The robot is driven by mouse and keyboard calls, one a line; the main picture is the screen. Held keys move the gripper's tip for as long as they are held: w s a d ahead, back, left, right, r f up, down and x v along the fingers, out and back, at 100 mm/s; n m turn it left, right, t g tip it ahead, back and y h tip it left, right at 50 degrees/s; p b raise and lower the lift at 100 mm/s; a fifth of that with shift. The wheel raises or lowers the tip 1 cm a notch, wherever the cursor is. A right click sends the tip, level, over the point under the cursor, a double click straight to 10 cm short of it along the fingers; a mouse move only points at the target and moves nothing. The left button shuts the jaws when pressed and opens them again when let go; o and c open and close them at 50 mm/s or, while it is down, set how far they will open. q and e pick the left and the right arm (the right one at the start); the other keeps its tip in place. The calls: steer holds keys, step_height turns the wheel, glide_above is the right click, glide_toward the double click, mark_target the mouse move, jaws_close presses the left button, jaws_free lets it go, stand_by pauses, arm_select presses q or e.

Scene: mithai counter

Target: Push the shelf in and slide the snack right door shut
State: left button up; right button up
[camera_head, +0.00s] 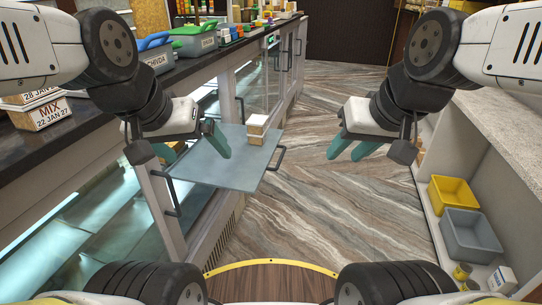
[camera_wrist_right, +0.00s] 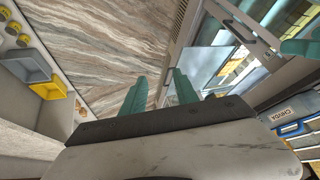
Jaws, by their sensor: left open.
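The grey shelf (camera_head: 205,172) is pulled out of the counter front over the aisle. A small stack of white-topped boxes (camera_head: 257,130) stands near its far edge. It has a dark handle (camera_head: 276,158) on its outer edge. My left gripper (camera_head: 192,150) is open above the shelf's inner part; I cannot tell whether it touches. My right gripper (camera_head: 353,150) is open and empty over the aisle, right of the shelf and apart from it. Its fingers also show apart in the right wrist view (camera_wrist_right: 160,92). Glass door panels (camera_head: 250,90) with dark handles line the counter; which is the snack right door is unclear.
The countertop carries labelled boxes (camera_head: 40,112), a green-lidded tub (camera_head: 197,40) and small colourful items. On the right, a low cabinet holds a yellow bin (camera_head: 453,195) and a grey bin (camera_head: 470,234). The marble-patterned floor (camera_head: 330,200) between is clear.

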steer(key=shift+w, duration=0.25)
steer(key=c, duration=0.6)
steer(key=w, duration=0.2)
steer(key=w+f, duration=0.1)
steer(key=w, duration=0.1)
steer(key=w+a+f, duration=0.1)
steer(key=w, duration=0.2)
steer(key=shift+w+f, duration=0.1)
steer(key=shift+f, duration=0.15)
jaws_close()
steer(key=w+a+f+y, duration=0.1)
steer(key=w+a+f, duration=0.1)
steer(key=w+f, duration=0.6)
steer(key=w+a+f, duration=0.3)
steer(key=w+f, duration=0.5)
steer(key=w, duration=0.1)
steer(key=w+a+f, duration=0.3)
steer(key=f, duration=0.2)
steer(key=w+a+f+m, duration=0.1)
steer(key=w+a+f, duration=0.2)
steer(key=f, duration=0.3)
steer(key=w+a+f+m+y, duration=0.1)
steer(key=w+a+f, duration=0.2)
steer(key=f, duration=0.3)
steer(key=shift+w+a, duration=0.35)
steer(key=shift+w, duration=0.45)
